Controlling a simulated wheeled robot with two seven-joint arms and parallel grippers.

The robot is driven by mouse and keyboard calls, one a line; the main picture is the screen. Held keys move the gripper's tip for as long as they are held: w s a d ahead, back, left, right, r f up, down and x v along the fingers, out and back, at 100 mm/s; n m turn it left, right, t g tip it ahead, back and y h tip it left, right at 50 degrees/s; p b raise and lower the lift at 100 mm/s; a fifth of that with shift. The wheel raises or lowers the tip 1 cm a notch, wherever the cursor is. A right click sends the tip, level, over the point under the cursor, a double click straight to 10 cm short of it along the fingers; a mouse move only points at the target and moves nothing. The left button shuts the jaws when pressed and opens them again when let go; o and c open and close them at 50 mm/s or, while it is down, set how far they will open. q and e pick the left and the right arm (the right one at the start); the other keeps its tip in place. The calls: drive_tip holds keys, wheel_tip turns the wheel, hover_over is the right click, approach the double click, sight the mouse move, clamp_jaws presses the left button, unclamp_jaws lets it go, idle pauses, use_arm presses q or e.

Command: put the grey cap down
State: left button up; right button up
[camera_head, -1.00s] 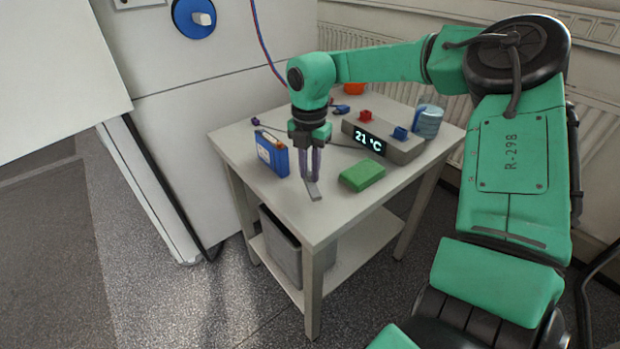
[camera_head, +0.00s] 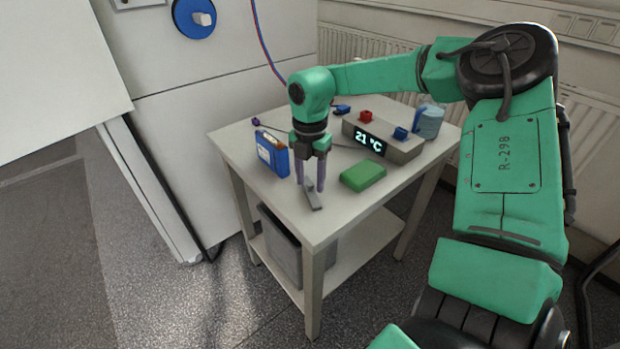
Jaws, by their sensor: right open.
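The grey cap (camera_head: 313,198) is a small, narrow grey piece lying on the white table (camera_head: 305,228) near its front corner. My right gripper (camera_head: 310,187) points down just above and around the cap's far end, with its two purple fingers apart. The jaws are open. Whether a finger still touches the cap cannot be told from this view. My left gripper is not in view.
A blue battery pack (camera_head: 272,155) stands left of my right gripper, and a green block (camera_head: 363,176) lies to its right. Behind are a grey unit (camera_head: 398,149) reading 21 °C and a blue-tinted jar (camera_head: 430,122). A grey bin (camera_head: 283,250) stands on the lower shelf.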

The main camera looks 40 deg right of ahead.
sight(310, 184)
wheel_tip(310, 184, up, 12)
drive_tip(key=shift+f, duration=0.15)
idle(0.4)
